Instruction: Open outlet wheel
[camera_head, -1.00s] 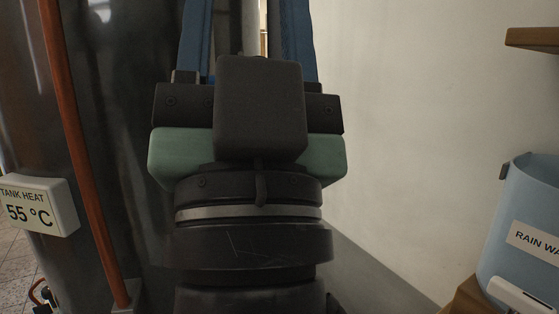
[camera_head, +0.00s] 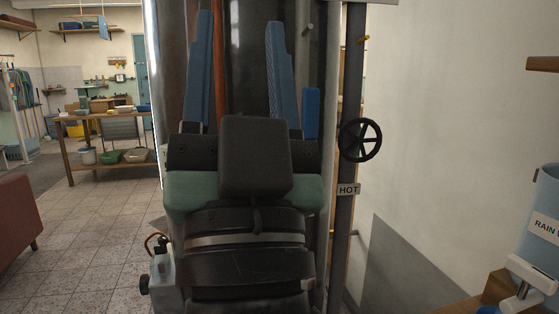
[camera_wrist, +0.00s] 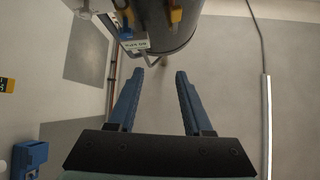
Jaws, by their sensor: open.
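A black spoked handwheel (camera_head: 360,140) is mounted on a grey vertical pipe, to the right of a tall dark shiny tank. I cannot tell from a label whether this is the outlet wheel. My gripper (camera_head: 240,22) points upward in front of the tank, its two blue fingers spread apart and empty. It appears left of the handwheel and is not touching it. The wrist view also shows my gripper (camera_wrist: 160,74) open, with nothing between the fingers. I cannot make out the handwheel there.
The dark tank (camera_head: 250,70) stands behind my gripper. A light blue "RAIN" container (camera_head: 545,220) is at the right edge by a wooden surface. A wooden bench (camera_head: 110,120) stands at the back left. A grey cylinder (camera_wrist: 170,25) hangs into the wrist view.

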